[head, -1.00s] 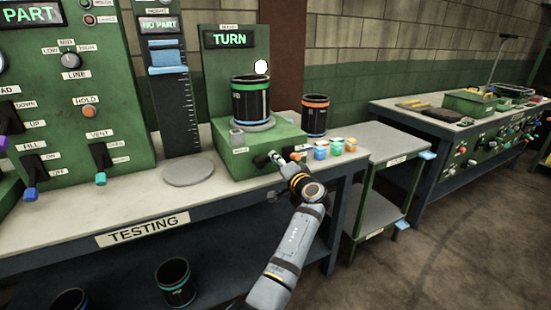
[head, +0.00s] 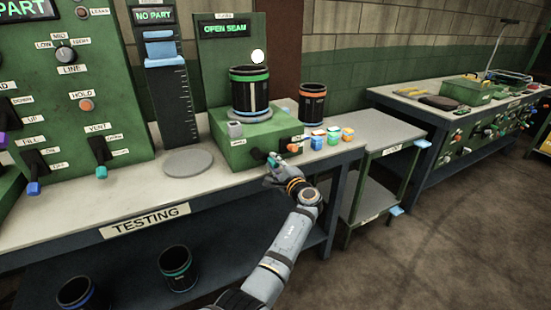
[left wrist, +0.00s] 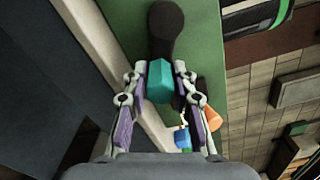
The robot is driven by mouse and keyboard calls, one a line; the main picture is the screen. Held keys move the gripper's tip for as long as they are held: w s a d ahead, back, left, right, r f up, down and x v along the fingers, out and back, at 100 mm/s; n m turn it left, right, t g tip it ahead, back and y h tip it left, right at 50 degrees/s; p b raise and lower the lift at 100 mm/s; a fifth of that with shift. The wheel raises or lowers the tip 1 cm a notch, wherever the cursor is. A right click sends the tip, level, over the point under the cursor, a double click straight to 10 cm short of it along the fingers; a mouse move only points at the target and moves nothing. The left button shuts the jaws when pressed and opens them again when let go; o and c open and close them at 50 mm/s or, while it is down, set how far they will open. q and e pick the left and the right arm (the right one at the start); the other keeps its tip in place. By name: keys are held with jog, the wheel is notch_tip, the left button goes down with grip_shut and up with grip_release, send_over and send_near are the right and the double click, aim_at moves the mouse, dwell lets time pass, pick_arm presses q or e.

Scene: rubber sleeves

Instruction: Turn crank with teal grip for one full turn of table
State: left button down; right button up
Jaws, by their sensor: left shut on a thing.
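The crank has a black arm (left wrist: 166,35) and a teal grip (left wrist: 159,80), on the front of a green box (head: 238,155). In the left wrist view my left gripper (left wrist: 160,100) has its fingers on both sides of the teal grip and is shut on it. In the head view my left gripper (head: 273,170) reaches the box's front, partly covering the crank. On the box's round table (head: 252,117) stands a black sleeve with a green band (head: 250,92). The display (head: 222,28) above it reads "OPEN SEAM". My right gripper is not in view.
An orange knob (left wrist: 211,117) is close beside my left gripper. A grey disc (head: 188,163) lies left of the box.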

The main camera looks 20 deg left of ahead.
pick_arm(q)
jog(key=shift+s+a+f+m, duration=0.15)
jog(key=shift+f+m, duration=0.15)
jog(key=shift+m, duration=0.3)
jog(key=c, duration=1.1)
grip_release()
jog(key=shift+a, duration=0.1)
